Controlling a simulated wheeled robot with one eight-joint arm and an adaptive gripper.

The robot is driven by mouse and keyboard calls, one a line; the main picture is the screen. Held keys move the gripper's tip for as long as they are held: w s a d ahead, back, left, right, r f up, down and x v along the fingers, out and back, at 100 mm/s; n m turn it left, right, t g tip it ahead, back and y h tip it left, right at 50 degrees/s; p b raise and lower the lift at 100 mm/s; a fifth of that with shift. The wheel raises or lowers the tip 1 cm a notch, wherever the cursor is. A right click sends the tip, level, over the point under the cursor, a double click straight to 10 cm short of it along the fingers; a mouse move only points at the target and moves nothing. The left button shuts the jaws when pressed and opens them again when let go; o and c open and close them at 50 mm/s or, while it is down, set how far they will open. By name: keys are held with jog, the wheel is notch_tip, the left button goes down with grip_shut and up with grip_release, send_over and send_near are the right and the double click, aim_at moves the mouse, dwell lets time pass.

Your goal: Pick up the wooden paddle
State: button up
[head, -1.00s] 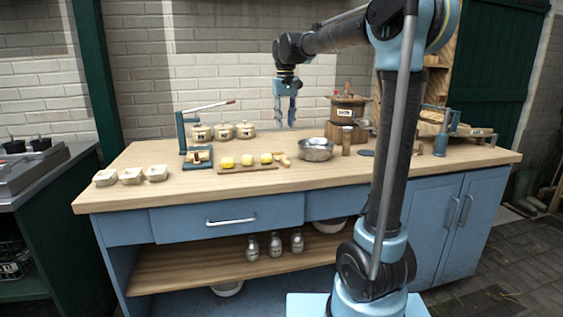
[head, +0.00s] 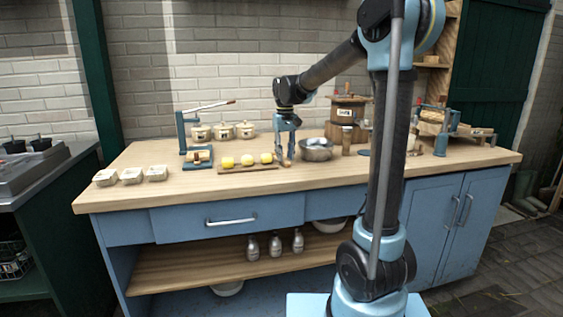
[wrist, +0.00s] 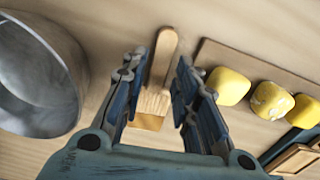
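The wooden paddle (wrist: 156,92) lies on the wooden worktop, with a rounded handle and a wider, ribbed-looking head. In the wrist view it is between the two fingers of my gripper (wrist: 158,78), with a gap on each side. My gripper is open and points down over the paddle. In the head view my gripper (head: 285,157) is low at the worktop and largely hides the paddle. I cannot tell how far the fingertips are above the wood.
A metal bowl (wrist: 38,85) stands close to one side of my gripper. A board (head: 247,168) with yellow butter pieces lies on the other side. A churn (head: 346,112) and lidded pots (head: 223,131) stand behind.

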jog(key=shift+f, duration=1)
grip_shut()
